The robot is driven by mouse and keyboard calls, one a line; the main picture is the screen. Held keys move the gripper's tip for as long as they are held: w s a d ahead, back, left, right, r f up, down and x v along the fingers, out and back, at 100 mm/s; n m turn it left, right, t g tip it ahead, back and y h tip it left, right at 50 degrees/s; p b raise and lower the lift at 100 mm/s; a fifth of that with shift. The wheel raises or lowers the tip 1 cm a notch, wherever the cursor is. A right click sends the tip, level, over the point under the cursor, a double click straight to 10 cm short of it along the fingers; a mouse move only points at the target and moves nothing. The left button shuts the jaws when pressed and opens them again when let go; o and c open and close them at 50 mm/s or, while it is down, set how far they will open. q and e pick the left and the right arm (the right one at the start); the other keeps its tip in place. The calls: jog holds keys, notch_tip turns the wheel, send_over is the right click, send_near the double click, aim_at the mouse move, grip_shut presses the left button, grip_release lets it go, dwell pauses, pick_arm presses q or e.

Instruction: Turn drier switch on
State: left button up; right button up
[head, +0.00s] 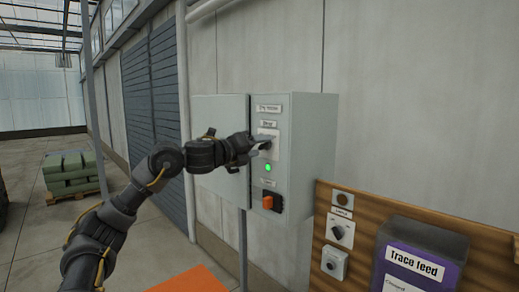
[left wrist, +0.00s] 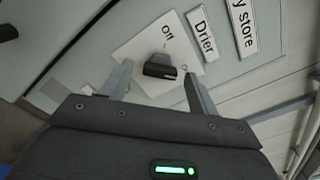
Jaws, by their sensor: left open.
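The drier switch is a black knob (left wrist: 160,67) on a white plate, which also shows in the head view (head: 274,132). In the left wrist view an "Off" mark stands by the knob, and a "Drier" label (left wrist: 203,34) is beside the plate. Which mark the knob points to I cannot tell. My left gripper (head: 260,147) is at the front of the grey cabinet (head: 310,150). In the left wrist view its fingers (left wrist: 157,70) are open, one on each side of the knob. Contact is not clear. My right gripper is not in view.
Below the switch are a lit green lamp (head: 268,168) and an orange switch (head: 268,202). A wooden board (head: 320,235) with a selector (head: 338,232) and a purple "Trace feed" container (head: 420,245) stand at the right. Green sacks (head: 70,172) lie on a pallet far left.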

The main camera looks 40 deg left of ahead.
pick_arm(q)
jog(key=s+b, duration=0.4)
jog(key=s, duration=0.6)
jog(key=shift+a+b, duration=0.3)
jog(key=shift+a, duration=0.15)
